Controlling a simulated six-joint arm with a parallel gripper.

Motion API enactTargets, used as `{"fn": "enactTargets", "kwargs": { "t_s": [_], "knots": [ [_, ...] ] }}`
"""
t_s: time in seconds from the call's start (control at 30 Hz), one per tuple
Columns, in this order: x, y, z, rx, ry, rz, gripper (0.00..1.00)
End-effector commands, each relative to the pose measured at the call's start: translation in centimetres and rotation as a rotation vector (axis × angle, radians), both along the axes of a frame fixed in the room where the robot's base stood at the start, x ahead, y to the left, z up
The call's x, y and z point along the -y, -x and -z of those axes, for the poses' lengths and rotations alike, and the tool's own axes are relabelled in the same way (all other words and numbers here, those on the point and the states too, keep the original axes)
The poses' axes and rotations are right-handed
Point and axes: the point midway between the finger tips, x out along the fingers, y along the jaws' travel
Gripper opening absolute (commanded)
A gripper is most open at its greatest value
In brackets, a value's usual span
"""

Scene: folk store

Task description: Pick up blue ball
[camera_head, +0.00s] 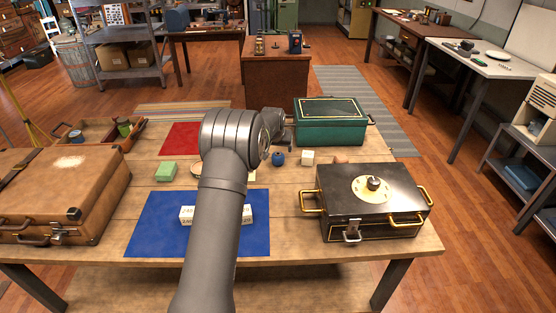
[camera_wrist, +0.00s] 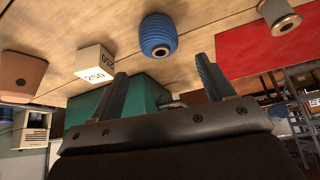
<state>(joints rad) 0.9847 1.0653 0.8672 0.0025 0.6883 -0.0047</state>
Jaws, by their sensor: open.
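The blue ball (camera_head: 278,158) rests on the wooden table (camera_head: 285,225), just left of a cream cube (camera_head: 307,157). In the wrist view the blue ball (camera_wrist: 158,36) looks ribbed, with a dark hole in the end facing the camera. My gripper (camera_wrist: 160,72) is open, its two dark fingers apart with nothing between them. The ball shows beyond the fingertips, roughly centred between them, and is not touched. In the head view my arm hides most of the gripper.
The cream cube, marked 250, also shows in the wrist view (camera_wrist: 94,62). A green chest (camera_head: 330,125) stands behind the ball, a black case (camera_head: 335,205) at front right. A blue mat (camera_head: 150,228) bears a white box (camera_head: 187,214). A red mat (camera_head: 181,138) lies behind it.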

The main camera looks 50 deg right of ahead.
Motion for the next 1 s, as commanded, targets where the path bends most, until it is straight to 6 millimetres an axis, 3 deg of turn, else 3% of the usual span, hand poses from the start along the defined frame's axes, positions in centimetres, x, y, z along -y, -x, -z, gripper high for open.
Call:
{"fn": "enactTargets", "kwargs": {
  "t_s": [0.17,0.5,0.87,1.0],
  "knots": [
    [0.3,-0.3,0.8,0.0,0.0,0.0,0.74],
    [1.5,-1.3,4.9,-0.001,-0.001,0.0,0.74],
    [1.8,-1.5,5.4,0.0,0.0,0.0,0.74],
    [1.8,-1.5,5.4,0.0,0.0,0.0,0.46]
  ]
}}
